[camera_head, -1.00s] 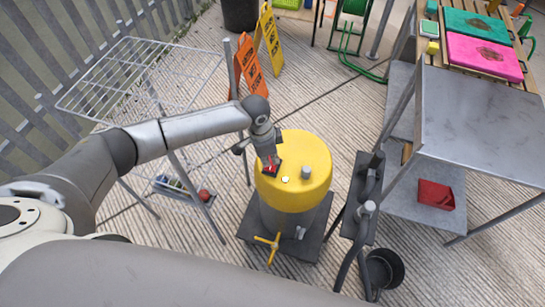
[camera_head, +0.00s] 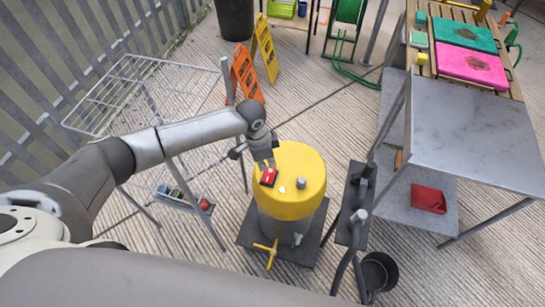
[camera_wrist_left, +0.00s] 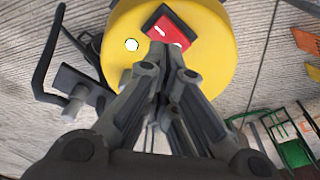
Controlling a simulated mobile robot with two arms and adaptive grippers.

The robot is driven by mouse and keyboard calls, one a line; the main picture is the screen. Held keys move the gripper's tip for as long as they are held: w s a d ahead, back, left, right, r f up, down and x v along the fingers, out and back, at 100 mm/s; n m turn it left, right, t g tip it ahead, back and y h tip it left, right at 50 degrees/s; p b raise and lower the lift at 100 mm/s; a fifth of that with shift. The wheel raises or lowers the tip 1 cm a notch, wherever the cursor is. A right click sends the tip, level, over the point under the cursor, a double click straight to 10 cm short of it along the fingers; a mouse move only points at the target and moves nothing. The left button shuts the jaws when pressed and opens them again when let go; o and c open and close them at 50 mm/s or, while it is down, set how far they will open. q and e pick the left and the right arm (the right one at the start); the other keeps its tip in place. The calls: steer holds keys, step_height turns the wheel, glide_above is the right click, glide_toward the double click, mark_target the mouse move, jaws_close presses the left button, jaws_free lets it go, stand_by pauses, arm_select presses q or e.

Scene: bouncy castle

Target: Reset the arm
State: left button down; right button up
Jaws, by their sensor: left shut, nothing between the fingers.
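My left arm comes in from the left in the head view. Its gripper (camera_head: 267,165) is shut and empty, pointing down at the top of a yellow-topped drum (camera_head: 301,165). A red switch plate (camera_head: 269,177) sits on the drum's top right by the fingertips. In the left wrist view the closed fingertips (camera_wrist_left: 163,50) overlap the lower edge of the red switch plate (camera_wrist_left: 168,25); I cannot tell whether they touch it. My right gripper is not in view.
A wire rack (camera_head: 150,95) stands behind my left arm. A dark stand (camera_head: 352,205) and a black bucket (camera_head: 378,271) are right of the drum. A metal table (camera_head: 470,125) stands further right, with a red box (camera_head: 428,198) on its lower shelf. Caution signs (camera_head: 246,72) stand behind.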

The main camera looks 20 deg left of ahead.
arm_select(q)
steer(key=shift+d, duration=0.1)
steer(key=s+d+r+n+t+h, duration=0.1)
steer(key=s+d+r+n+h, duration=0.15)
steer(key=s+d, duration=0.95)
steer(key=s+a+r+n+t+y, duration=0.15)
steer(key=s+a+n, duration=0.25)
steer(key=s+a, duration=0.4)
steer(key=s+a+r+n+y, duration=0.25)
steer(key=s+a+n, duration=0.2)
steer(key=a, duration=0.55)
step_height(320, 180, down, 29)
steer(key=s+g+b, duration=0.1)
steer(key=s+b, duration=0.1)
steer(key=b, duration=0.1)
steer(key=s+a+f+m+g+b, duration=0.1)
steer(key=s+a+f, duration=0.1)
steer(key=s+f, duration=1.4)
steer(key=shift+s+a+f+b, duration=0.25)
steer(key=shift+a+f+b, duration=0.1)
steer(key=shift+f, duration=0.4)
